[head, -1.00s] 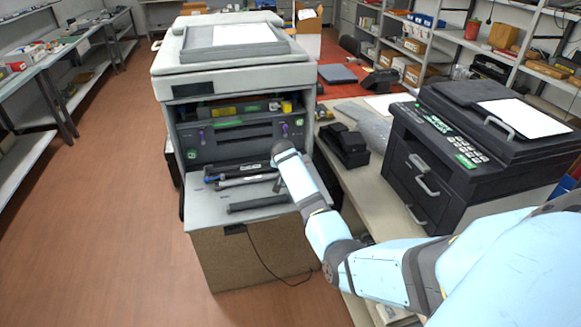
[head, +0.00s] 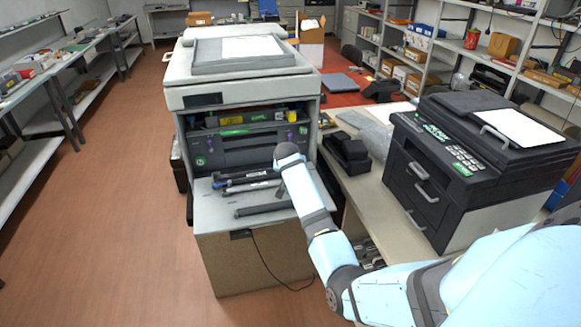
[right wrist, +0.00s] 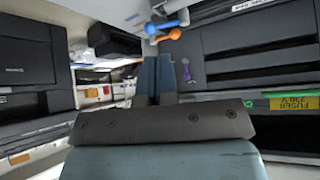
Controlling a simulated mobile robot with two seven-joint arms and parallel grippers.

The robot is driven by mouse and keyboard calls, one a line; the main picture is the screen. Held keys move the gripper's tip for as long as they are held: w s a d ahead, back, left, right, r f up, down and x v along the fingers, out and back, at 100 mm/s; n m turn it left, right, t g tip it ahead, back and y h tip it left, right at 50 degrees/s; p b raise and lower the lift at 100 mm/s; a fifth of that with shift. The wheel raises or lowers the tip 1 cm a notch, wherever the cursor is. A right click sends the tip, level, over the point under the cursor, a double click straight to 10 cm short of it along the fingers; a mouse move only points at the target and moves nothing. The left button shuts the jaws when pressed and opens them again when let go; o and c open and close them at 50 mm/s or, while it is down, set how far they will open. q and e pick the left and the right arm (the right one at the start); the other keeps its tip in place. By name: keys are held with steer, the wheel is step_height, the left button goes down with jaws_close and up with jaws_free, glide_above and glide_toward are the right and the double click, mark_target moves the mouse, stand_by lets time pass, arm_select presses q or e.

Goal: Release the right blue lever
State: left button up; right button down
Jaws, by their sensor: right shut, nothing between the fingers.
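The large printer (head: 245,78) stands open, with a dark inner panel and purple tabs. In the right wrist view, which looks upside down, a blue lever (right wrist: 151,29) with rounded ends lies beyond my fingertips, beside an orange lever (right wrist: 175,34). My right gripper (right wrist: 157,58) is shut and empty. Its tips point at the levers and seem a little short of them, though contact is hard to judge. A purple tab (right wrist: 186,70) is right of the fingers. In the head view my right wrist hides the lever area. My left gripper is not in view.
Dark cartridge bars (head: 246,185) lie on the printer's lowered grey front (head: 218,210). A black printer (head: 470,165) and a black device (head: 347,152) stand on the right table. A yellow label (right wrist: 292,103) marks the fuser. The floor at left is clear.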

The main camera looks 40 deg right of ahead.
steer(key=shift+v, duration=2.3)
steer(key=shift+s+d, duration=0.1)
steer(key=shift+d, duration=0.05)
